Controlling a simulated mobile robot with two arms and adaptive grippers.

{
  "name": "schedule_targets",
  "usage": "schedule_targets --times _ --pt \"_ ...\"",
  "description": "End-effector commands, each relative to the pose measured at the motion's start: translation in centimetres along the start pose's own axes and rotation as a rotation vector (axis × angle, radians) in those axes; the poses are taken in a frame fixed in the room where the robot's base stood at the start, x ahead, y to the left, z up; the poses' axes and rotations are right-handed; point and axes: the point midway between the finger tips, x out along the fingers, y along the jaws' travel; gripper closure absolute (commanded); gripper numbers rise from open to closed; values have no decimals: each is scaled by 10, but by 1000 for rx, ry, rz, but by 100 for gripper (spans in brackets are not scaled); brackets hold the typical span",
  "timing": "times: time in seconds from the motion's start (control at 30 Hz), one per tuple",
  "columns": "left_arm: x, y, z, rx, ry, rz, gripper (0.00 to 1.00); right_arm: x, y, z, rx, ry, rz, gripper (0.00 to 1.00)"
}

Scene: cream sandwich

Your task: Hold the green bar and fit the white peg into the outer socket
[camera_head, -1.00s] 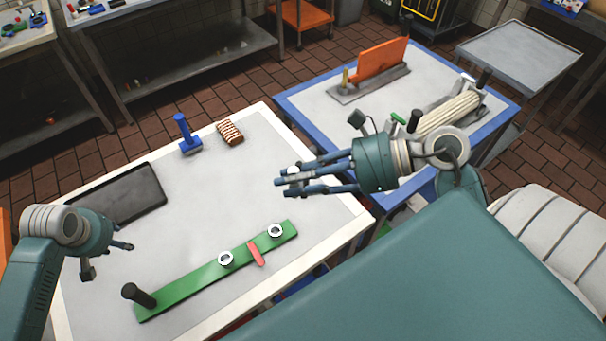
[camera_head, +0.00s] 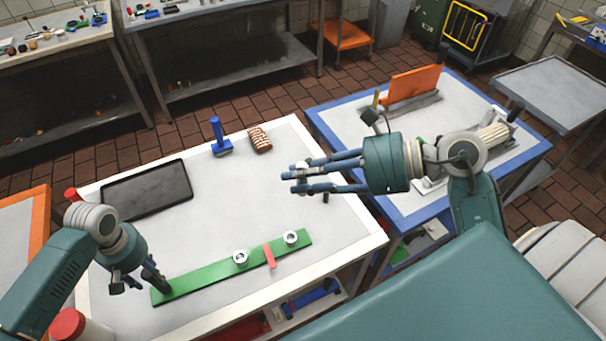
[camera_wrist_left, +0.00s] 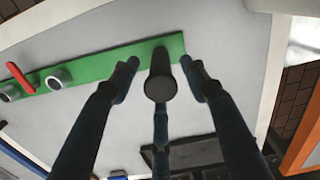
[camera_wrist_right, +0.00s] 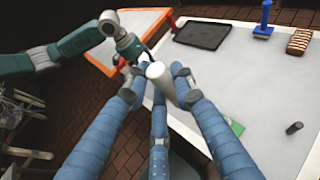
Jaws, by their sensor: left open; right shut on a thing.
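The green bar (camera_head: 205,281) lies on the white-edged table, with a black upright handle (camera_wrist_left: 160,85) at its left end. Two white ring sockets stand on it: the outer one (camera_head: 290,238) near the right end and the inner one (camera_head: 240,258). A red tab (camera_head: 269,256) lies between them. My left gripper (camera_head: 138,284) is open, its fingers around the black handle; in the left wrist view I see gaps beside it. My right gripper (camera_head: 300,178) is shut on the white peg (camera_wrist_right: 160,78), held above the table beyond the sockets.
A dark tray (camera_head: 147,189), a blue stand (camera_head: 220,140) and a striped brown bar (camera_head: 260,140) are at the table's back. A small black cylinder (camera_wrist_right: 293,128) stands on the table. A blue-edged table (camera_head: 345,125) is at the right. The table middle is clear.

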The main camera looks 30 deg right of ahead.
Motion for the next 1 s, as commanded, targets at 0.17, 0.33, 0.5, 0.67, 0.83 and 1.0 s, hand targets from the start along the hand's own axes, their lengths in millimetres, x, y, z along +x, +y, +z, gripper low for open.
schedule_targets --times 0.17,0.33,0.5,0.67,0.83,1.0 --pt "34 0 0 2 1 0 54 11 0 -26 0 0 0 100" --pt "56 0 0 3 1 0 54 21 0 -50 0 0 0 100" --pt "73 0 0 3 2 0 54 28 0 -69 0 0 0 100" --pt "81 0 0 2 1 0 54 32 0 -79 0 0 0 100" --pt "83 0 0 2 1 0 54 34 0 -82 0 0 0 100" --pt "83 0 0 2 1 0 54 34 0 -81 0 0 0 100"
